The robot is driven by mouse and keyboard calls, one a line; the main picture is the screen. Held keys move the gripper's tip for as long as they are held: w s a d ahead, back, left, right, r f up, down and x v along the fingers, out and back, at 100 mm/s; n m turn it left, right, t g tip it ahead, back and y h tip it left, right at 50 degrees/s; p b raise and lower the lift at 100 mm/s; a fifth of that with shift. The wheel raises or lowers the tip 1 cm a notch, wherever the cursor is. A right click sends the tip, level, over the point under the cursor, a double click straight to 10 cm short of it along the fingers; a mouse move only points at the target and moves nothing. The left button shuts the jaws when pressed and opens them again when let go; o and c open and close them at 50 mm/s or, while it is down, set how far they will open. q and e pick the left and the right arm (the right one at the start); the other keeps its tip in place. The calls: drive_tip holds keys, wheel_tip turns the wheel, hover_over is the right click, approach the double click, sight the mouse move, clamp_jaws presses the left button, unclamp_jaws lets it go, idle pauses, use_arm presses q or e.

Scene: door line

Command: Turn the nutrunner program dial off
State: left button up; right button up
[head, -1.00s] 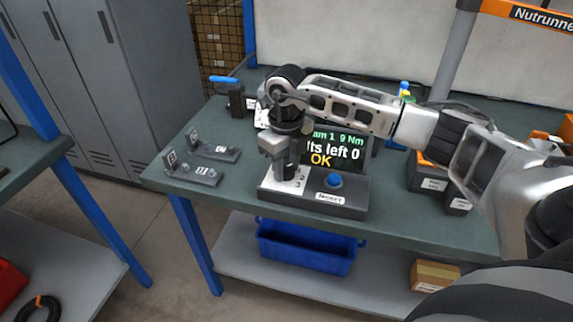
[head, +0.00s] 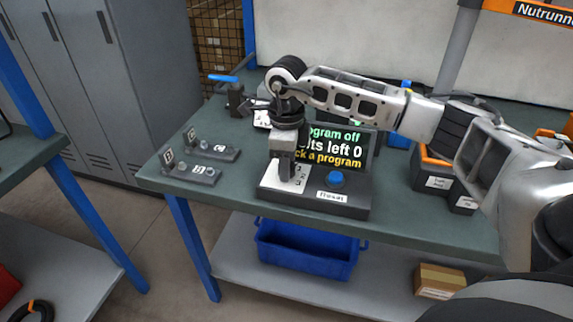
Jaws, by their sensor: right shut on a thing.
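My right gripper (head: 287,178) points down at the white dial plate (head: 299,185) on the controller's left part. It is shut on the program dial, which the fingers hide. My left gripper is not in view.
Two small dark fixtures (head: 192,172) (head: 213,150) lie left of the controller. A blue-handled clamp (head: 236,95) stands behind them. Orange-and-black bins (head: 436,172) stand at the right. A blue crate (head: 306,250) and a cardboard box (head: 438,281) are on the lower shelf.

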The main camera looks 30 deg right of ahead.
drive_tip(key=shift+w+r, duration=0.1)
idle(0.5)
drive_tip(key=o, duration=1)
wheel_tip(320, 180, up, 16)
